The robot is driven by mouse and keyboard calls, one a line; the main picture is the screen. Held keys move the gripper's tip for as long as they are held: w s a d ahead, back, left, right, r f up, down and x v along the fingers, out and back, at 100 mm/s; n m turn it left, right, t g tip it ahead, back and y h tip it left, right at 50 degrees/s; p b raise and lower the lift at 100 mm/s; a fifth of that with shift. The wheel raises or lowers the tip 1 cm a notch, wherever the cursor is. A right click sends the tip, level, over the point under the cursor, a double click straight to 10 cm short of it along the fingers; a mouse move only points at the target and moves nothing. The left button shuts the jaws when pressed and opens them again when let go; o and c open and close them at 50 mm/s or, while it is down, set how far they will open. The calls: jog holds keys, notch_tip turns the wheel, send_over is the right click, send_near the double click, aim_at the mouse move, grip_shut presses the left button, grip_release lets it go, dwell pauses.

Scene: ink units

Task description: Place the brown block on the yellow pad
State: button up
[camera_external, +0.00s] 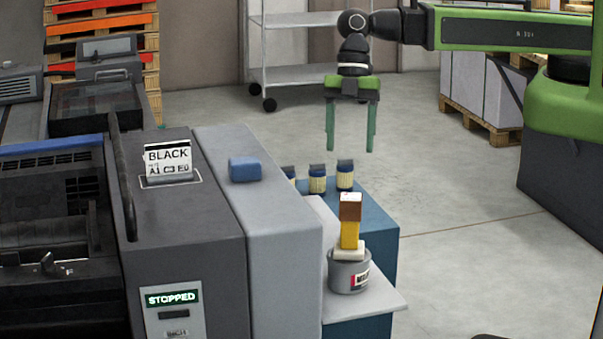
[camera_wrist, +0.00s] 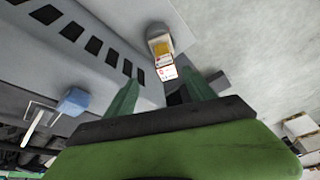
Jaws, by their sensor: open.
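A brown block (camera_external: 350,207) sits at the top of an upright yellow piece (camera_external: 349,234), which looks like a tall block rather than a flat pad. Below the yellow piece is a white piece (camera_external: 349,251), on top of a grey can (camera_external: 343,275) with a red-and-white label. The can stands on a light grey shelf beside the machine. My gripper (camera_external: 351,138) hangs above and behind this stack, pointing down, open and empty. In the wrist view the can (camera_wrist: 158,33) and yellow piece (camera_wrist: 161,47) show beyond the open fingers; the brown block is hard to make out there.
Three dark-capped jars (camera_external: 317,180) stand in a row on the blue cabinet (camera_external: 384,240) behind the can. A blue object (camera_external: 245,169) lies on the grey machine cover (camera_external: 265,215) to the left. Open floor lies to the right.

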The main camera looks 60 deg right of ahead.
jog(key=w+d+f+m+t+h, duration=0.15)
jog(key=w+d+m, duration=0.35)
jog(key=d+m, duration=1.05)
jog(key=w+d+m+h, duration=0.3)
jog(key=w+d+m, duration=0.25)
jog(key=d, duration=1.85)
notch_tip(320, 180, down, 9)
jog(key=b, duration=0.9)
jog(key=shift+s+a, duration=0.2)
jog(key=shift+a, duration=0.05)
